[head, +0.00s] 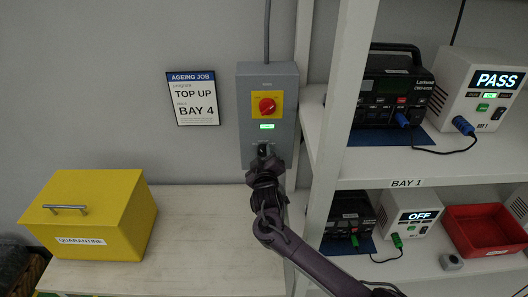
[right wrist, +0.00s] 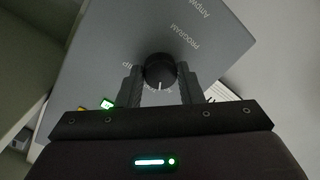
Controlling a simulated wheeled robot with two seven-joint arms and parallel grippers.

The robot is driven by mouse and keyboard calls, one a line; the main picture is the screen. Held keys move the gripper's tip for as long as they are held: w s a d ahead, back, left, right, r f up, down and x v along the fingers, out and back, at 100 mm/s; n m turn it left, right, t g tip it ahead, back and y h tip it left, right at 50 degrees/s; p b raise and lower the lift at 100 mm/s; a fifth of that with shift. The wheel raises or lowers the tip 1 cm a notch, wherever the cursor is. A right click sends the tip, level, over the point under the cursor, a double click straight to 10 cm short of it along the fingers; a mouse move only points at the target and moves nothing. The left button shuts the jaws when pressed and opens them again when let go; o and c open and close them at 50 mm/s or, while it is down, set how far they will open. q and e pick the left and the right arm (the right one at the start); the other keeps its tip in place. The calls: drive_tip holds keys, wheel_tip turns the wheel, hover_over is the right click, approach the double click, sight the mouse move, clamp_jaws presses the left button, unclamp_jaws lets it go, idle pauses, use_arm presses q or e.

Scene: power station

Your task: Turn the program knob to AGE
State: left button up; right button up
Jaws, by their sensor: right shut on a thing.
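A grey control box (head: 267,85) is fixed to the wall, with a red rotary switch (head: 267,105) on a yellow plate and a small green-lit display (head: 267,126). The black program knob (right wrist: 160,68) shows in the right wrist view on the grey panel marked PROGRAM. Its white pointer line faces the bottom of that view. My right gripper (head: 263,153) is at the lower part of the box, its fingers (right wrist: 160,74) shut on either side of the knob. The knob's position labels are partly hidden and too small to read fully. My left gripper is not in view.
A job card (head: 194,97) on the wall reads TOP UP, BAY 4. A yellow QUARANTINE box (head: 95,215) stands on the pale bench (head: 180,220). A shelf post (head: 328,120) is close right of the control box; its shelves hold testers and a red tray (head: 485,230).

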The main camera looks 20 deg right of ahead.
drive_tip(key=shift+a+n+h+p, duration=0.1)
drive_tip(key=shift+n+h+p, duration=0.2)
drive_tip(key=shift+n+p, duration=0.95)
drive_tip(key=shift+n+b, duration=0.45)
drive_tip(key=shift+n, duration=0.2)
drive_tip(key=o, duration=1)
drive_tip(key=shift+b+v, duration=0.95)
drive_tip(key=shift+v, duration=2.9)
drive_tip(key=shift+s, duration=0.1)
